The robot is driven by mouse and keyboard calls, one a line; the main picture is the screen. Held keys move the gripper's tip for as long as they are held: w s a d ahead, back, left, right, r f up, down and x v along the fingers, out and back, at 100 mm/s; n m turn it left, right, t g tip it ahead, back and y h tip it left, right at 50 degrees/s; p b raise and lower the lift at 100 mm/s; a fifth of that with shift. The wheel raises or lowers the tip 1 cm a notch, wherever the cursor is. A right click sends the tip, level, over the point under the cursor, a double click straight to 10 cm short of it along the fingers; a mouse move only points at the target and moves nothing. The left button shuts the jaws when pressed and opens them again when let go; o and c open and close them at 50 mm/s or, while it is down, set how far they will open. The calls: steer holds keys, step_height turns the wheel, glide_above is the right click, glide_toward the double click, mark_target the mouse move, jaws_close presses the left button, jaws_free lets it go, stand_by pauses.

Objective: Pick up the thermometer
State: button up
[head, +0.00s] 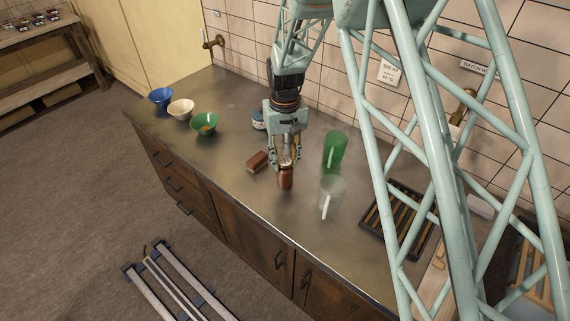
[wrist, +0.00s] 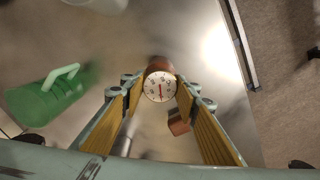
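The thermometer (wrist: 160,88) shows in the wrist view as a round white dial with a red needle, between and just beyond my fingertips. A reddish-brown piece (wrist: 159,65) shows at the dial's edge; I cannot tell whether it is part of the thermometer. In the head view the small pale dial (head: 285,162) sits just above a brown upright piece (head: 285,180) on the counter. My gripper (head: 285,158) points down over it. Any stem is hidden.
A brown block (head: 257,161) lies close left of my gripper. Blue, cream and green bowls (head: 206,124) line the left end. A dark slatted rack (head: 398,218) lies right. The front counter (head: 230,185) is clear.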

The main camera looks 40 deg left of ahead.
steer(key=shift+r, duration=0.15)
steer(key=shift+c, duration=0.3)
steer(key=shift+r, duration=4.9)
steer(key=shift+r, duration=0.2)
step_height(320, 180, up, 10)
steer(key=p, duration=0.4)
steer(key=shift+f, duration=0.25)
steer(key=shift+s+d, duration=0.1)
steer(key=shift+d, duration=0.05)
steer(key=s+d+r+p, duration=0.1)
steer(key=s+d+p, duration=0.2)
steer(key=s+d, duration=0.6)
steer(key=shift+d+r+n, duration=0.3)
steer(key=shift+d, duration=0.4)
steer(key=shift+d, duration=0.1)
